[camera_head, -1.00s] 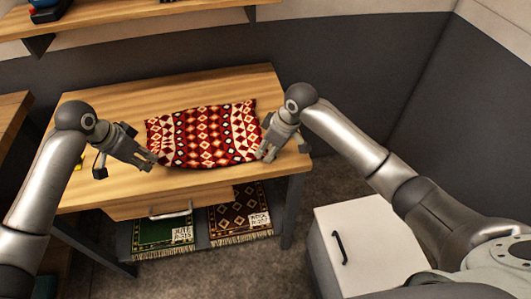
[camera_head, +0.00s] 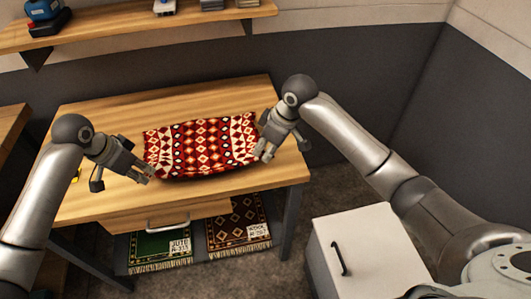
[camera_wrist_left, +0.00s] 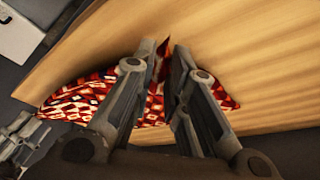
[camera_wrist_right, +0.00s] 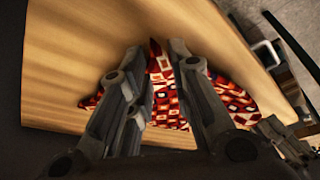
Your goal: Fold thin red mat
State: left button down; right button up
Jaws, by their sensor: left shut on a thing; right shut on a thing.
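The thin red mat (camera_head: 203,143), with a white, orange and black pattern, is on the wooden table (camera_head: 180,96). Its near edge is lifted, with a dark shadow beneath it. My left gripper (camera_head: 150,177) is shut on the mat's near left corner, and my right gripper (camera_head: 262,157) is shut on its near right corner. In the left wrist view the mat (camera_wrist_left: 80,97) runs between and behind the fingers. In the right wrist view the mat (camera_wrist_right: 232,98) also passes between the fingers. Whether the mat lies in one layer is hard to tell.
A drawer with a handle (camera_head: 168,224) is under the table front. A green rug (camera_head: 150,248) and a brown rug (camera_head: 235,222) lie on the shelf below. A white cabinet (camera_head: 365,240) stands at the right. A wall shelf (camera_head: 130,20) is above. The table's back strip is clear.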

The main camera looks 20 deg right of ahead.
dwell(0.3)
